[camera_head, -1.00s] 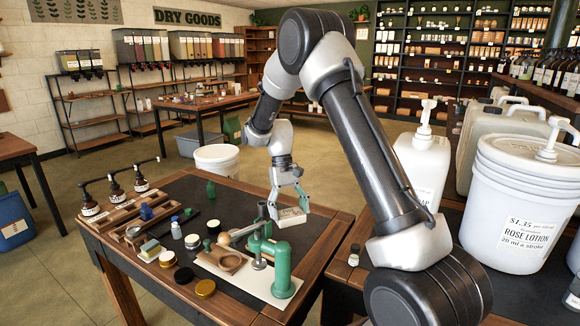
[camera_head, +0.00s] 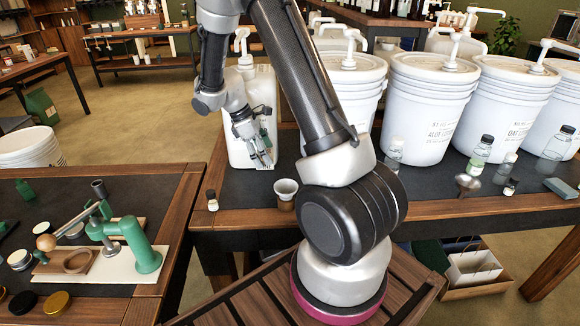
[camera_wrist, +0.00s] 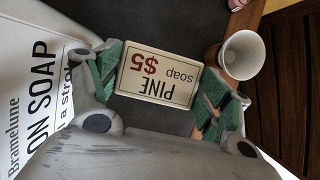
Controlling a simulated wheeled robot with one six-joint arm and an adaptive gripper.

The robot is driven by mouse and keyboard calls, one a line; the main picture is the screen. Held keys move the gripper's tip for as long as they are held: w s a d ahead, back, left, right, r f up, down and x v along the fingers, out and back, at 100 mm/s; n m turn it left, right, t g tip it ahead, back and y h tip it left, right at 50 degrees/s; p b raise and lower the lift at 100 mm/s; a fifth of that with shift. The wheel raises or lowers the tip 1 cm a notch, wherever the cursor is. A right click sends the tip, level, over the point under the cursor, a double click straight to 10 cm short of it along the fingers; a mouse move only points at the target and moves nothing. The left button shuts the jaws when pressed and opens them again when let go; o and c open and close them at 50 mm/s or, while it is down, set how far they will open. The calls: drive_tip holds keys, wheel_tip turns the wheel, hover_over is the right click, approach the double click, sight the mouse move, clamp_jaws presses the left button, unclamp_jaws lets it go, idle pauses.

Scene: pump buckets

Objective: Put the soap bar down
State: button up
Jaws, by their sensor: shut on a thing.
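The soap bar (camera_wrist: 158,72) is a pale block with a label reading "PINE soap $5", upside down in the wrist view. My gripper (camera_wrist: 160,80) is shut on it, with one green-padded finger at each short end. In the head view my gripper (camera_head: 262,158) hangs in front of the white pump jug (camera_head: 262,90), over the dark top of the right-hand table (camera_head: 320,217). The bar is mostly hidden there by the fingers. I cannot tell whether it touches the table.
A small cup (camera_head: 286,187) stands just right of the gripper; it also shows in the wrist view (camera_wrist: 243,57). A small dark-capped bottle (camera_head: 212,200) stands near the table's left edge. White pump buckets (camera_head: 425,110) line the back. The left table holds a green press (camera_head: 140,245).

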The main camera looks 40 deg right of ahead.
wheel_tip(320, 180, down, 8)
drive_tip(key=shift+a+f, duration=0.1)
drive_tip(key=shift+f, duration=0.15)
drive_tip(key=shift+f, duration=0.1)
drive_tip(key=o, duration=1.1)
drive_tip(key=v, duration=1.2)
drive_tip(key=shift+a, duration=0.1)
